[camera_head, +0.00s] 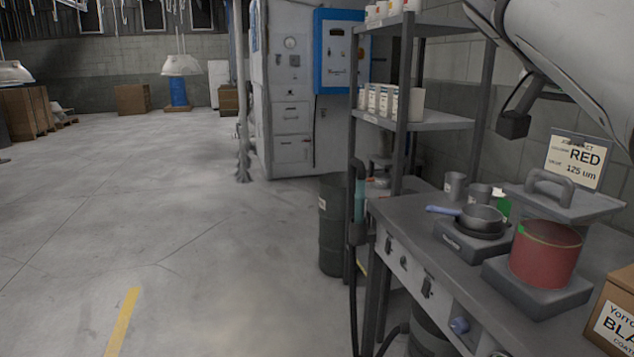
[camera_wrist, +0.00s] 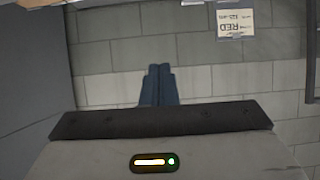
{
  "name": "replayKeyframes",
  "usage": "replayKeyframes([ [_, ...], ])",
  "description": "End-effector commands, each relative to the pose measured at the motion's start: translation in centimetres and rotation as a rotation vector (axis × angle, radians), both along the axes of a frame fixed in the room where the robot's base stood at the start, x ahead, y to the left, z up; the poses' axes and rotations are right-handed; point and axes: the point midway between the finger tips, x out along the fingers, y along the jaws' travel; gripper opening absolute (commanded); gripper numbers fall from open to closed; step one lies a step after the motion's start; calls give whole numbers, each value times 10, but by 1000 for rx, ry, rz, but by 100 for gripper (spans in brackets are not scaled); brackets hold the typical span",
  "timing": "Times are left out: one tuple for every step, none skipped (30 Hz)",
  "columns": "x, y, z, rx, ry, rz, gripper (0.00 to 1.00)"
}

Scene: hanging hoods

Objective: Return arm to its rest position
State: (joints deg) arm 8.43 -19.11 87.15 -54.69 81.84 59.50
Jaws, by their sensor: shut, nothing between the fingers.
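My gripper (camera_wrist: 158,72) shows in the wrist view with its two dark fingers together and nothing between them. My pale arm (camera_head: 585,55) reaches across the upper right of the head view, above the workbench. The gripper's fingers cannot be made out in the head view. The arm is not seen touching anything.
The grey bench (camera_head: 405,212) holds a red pot (camera_head: 546,262), a small pan (camera_head: 481,217), cups and a cardboard box (camera_head: 617,312). A RED sign (camera_head: 577,160) stands behind; it also shows upside down in the wrist view (camera_wrist: 236,24). Shelves (camera_head: 425,122) stand left. The left floor is clear.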

Motion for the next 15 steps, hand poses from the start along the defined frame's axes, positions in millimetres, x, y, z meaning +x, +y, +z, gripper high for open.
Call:
replayKeyframes([
  [5, 4, 1, 11, 29, 31, 0],
  [8, 6, -1, 19, 44, 50, 0],
  [11, 9, -5, 27, 68, 75, 0],
  [14, 11, -8, 36, 84, 94, 0],
  [16, 14, -12, 44, 102, 114, 0],
  [19, 17, -15, 54, 124, 142, 0],
  [22, 20, -19, 63, 144, 164, 0],
  [24, 23, -22, 72, 162, 186, 0],
  [27, 27, -27, 84, 188, 217, 0],
  [29, 31, -31, 95, 208, 243, 0],
  [31, 34, -36, 105, 229, 268, 0],
  [34, 39, -42, 120, 257, 303, 0],
  [35, 44, -46, 131, 280, 333, 0],
  [37, 48, -51, 144, 303, 362, 0],
  [39, 55, -58, 162, 335, 407, 0],
])
